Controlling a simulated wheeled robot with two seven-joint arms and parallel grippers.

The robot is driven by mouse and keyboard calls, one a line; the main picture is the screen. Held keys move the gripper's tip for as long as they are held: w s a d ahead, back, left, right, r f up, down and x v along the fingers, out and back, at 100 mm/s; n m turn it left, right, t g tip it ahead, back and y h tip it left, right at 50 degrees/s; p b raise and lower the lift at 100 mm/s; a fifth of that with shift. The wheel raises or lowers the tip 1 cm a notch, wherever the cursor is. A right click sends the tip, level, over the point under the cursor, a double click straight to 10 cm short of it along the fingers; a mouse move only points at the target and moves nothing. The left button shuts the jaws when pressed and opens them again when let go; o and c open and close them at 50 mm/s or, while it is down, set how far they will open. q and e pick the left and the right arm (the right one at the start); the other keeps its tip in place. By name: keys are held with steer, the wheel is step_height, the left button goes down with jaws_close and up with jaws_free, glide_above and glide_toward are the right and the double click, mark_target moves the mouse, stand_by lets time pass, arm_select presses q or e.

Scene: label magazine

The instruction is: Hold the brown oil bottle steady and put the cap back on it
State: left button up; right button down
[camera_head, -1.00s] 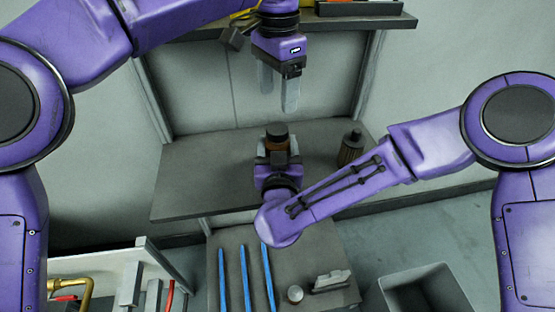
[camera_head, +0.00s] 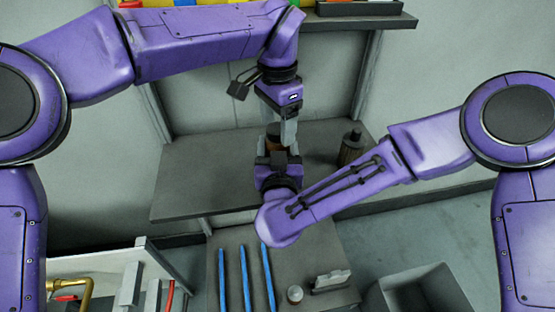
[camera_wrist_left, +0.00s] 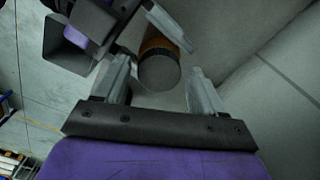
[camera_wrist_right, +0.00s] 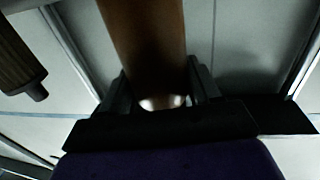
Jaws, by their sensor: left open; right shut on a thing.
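The brown oil bottle (camera_head: 275,143) stands upright above the rear bench, mostly hidden in the head view. My right gripper (camera_head: 278,160) is shut on it; in the right wrist view the brown body (camera_wrist_right: 145,45) fills the space between the fingers (camera_wrist_right: 162,88). The dark round cap (camera_wrist_left: 159,73) shows on the bottle's top in the left wrist view; whether it is seated tight I cannot tell. My left gripper (camera_head: 281,130) points down over the bottle, open, its fingers (camera_wrist_left: 160,82) on either side of the cap with gaps visible.
A second dark brown bottle (camera_head: 351,148) stands on the rear bench (camera_head: 195,180) to the right. The nearer bench holds blue rods (camera_head: 246,275), a small round part (camera_head: 295,294) and a pale part (camera_head: 331,280). A grey bin (camera_head: 375,298) is at the lower right.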

arm_select(q)
steer(key=c, duration=1.1)
steer(key=m, duration=1.1)
steer(key=shift+m, duration=0.4)
steer(key=m, duration=1.5)
steer(key=shift+f, duration=0.1)
steer(key=m, duration=2)
steer(key=o, duration=1.2)
steer(key=shift+s, duration=0.1)
